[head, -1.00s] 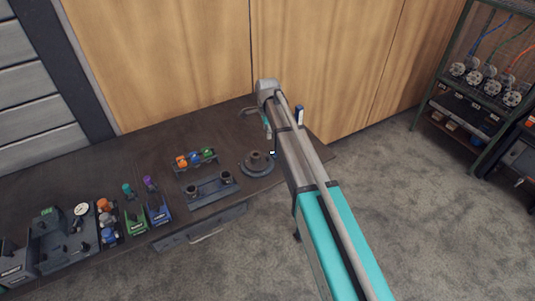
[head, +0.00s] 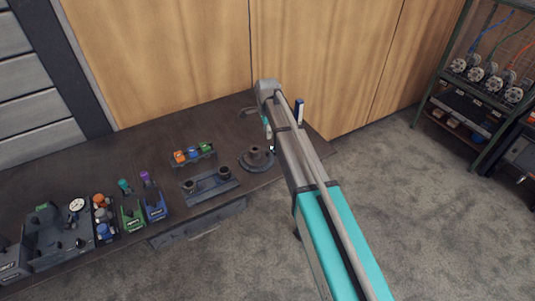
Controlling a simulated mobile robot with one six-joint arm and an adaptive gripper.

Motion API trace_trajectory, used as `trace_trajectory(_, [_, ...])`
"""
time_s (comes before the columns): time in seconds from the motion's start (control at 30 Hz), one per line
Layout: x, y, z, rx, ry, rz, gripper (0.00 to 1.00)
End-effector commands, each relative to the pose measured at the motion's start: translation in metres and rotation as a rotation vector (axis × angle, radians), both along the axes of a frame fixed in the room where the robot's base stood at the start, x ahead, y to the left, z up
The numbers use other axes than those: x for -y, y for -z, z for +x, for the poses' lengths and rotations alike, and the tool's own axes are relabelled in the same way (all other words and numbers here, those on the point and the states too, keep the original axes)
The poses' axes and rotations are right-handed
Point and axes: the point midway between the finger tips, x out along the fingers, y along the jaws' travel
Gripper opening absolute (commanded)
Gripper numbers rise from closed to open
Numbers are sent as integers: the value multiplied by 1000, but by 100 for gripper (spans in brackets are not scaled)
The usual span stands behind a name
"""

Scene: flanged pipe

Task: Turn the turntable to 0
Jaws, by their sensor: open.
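The turntable (head: 257,160) is a dark round disc on the bench, with a flanged pipe piece (head: 257,152) standing upright at its middle. It sits near the bench's front edge, just left of my arm. Any marks or numbers on it are too small to read. My gripper (head: 268,132) is at the end of my arm, beyond the turntable and slightly to its right in the picture. It is open and only partly visible beside my arm. I see nothing held, and it appears apart from the pipe piece.
Left of the turntable are a dark two-post fixture (head: 210,185), a rack with orange, blue and green parts (head: 193,154), green (head: 132,216) and blue (head: 156,208) bins, and a gauge (head: 76,205). A wooden wall stands behind the bench. A metal shelf (head: 475,105) stands at right.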

Motion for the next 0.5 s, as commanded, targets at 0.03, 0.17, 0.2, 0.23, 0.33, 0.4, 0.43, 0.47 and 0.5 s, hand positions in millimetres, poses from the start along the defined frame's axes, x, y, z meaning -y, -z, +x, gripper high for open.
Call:
trace_trajectory(0.03, [0,8,0,0,0,0,59])
trace_trajectory(0.17, [0,18,0,0,0,0,59])
trace_trajectory(0.2, [0,21,0,0,-1,0,59])
trace_trajectory(0.23, [0,23,0,0,-1,0,59])
trace_trajectory(0.33, [-1,31,0,0,-1,0,59])
trace_trajectory(0.4, [-1,36,0,0,-1,0,59])
trace_trajectory(0.43, [-1,39,0,0,-1,0,59])
trace_trajectory(0.47, [-1,41,0,0,-1,0,59])
trace_trajectory(0.5, [-1,44,0,0,-1,0,59])
